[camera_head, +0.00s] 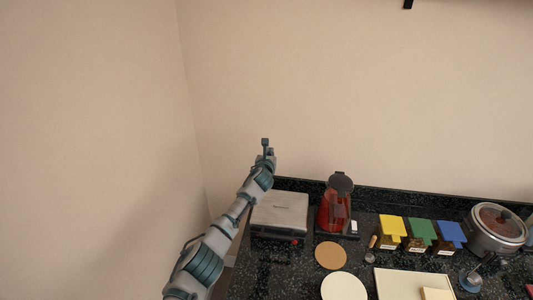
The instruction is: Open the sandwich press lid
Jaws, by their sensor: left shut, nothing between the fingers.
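The sandwich press (279,213) stands at the left end of the dark counter, near the back wall. Its flat grey lid looks down, and a small red light shows at its front right. My left arm comes in from the lower left and passes along the press's left side. My left gripper (265,147) is shut and empty, raised above the press's back left corner against the wall. I cannot tell how far it is from the lid.
A red kettle (335,207) stands just right of the press. Round boards (331,255), a pale tray (397,283), yellow, green and blue boxes (421,233) and a steel pot (496,230) fill the counter rightward. A wall closes the left side.

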